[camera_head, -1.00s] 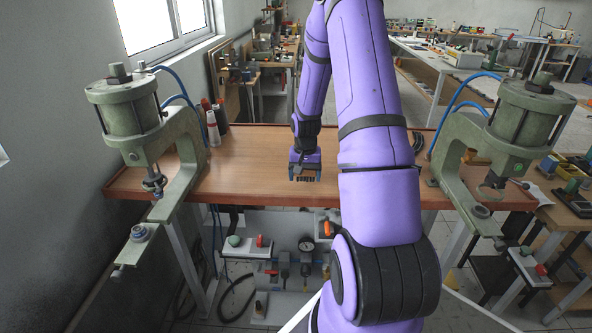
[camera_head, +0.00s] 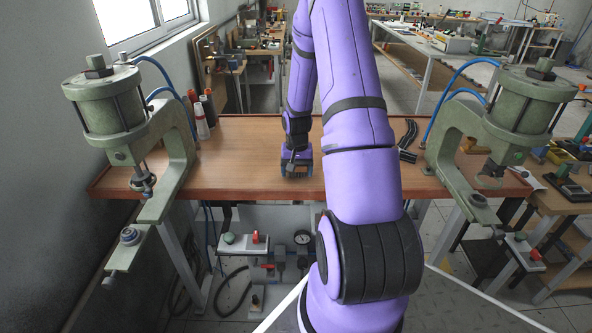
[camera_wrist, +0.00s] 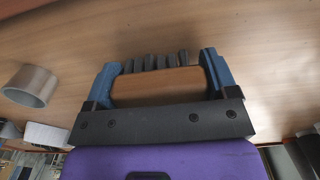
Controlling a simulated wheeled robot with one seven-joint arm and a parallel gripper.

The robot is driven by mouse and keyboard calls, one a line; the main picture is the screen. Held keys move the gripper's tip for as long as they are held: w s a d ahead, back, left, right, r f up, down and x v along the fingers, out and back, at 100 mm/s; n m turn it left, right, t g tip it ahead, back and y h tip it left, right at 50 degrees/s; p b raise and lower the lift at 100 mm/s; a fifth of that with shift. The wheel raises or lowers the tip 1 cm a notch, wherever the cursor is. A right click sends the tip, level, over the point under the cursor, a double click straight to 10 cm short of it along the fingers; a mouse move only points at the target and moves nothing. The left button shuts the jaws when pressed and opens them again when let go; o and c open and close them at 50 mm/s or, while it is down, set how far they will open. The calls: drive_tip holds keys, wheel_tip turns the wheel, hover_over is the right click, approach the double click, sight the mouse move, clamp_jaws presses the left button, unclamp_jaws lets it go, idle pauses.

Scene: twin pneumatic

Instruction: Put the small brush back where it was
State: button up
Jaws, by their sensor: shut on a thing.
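My gripper (camera_head: 297,168) is low over the wooden bench top, left of its middle in the head view. In the wrist view its two blue fingers (camera_wrist: 163,80) are shut on the small brush (camera_wrist: 155,86), a brown wooden block with a row of dark grey bristle tufts along its far edge. The brush lies crosswise between the fingers. In the head view the gripper hides it. I cannot tell whether the brush touches the bench.
The bench top (camera_head: 245,150) is mostly clear. Green presses stand at its left (camera_head: 170,150) and right (camera_head: 450,150) ends. Bottles (camera_head: 201,120) stand at the back left, dark curved strips (camera_head: 408,140) lie at right. A hollow cylinder (camera_wrist: 30,86) is left in the wrist view.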

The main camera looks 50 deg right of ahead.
drive_tip(key=shift+s+f, duration=0.15)
drive_tip(key=shift+f, duration=0.4)
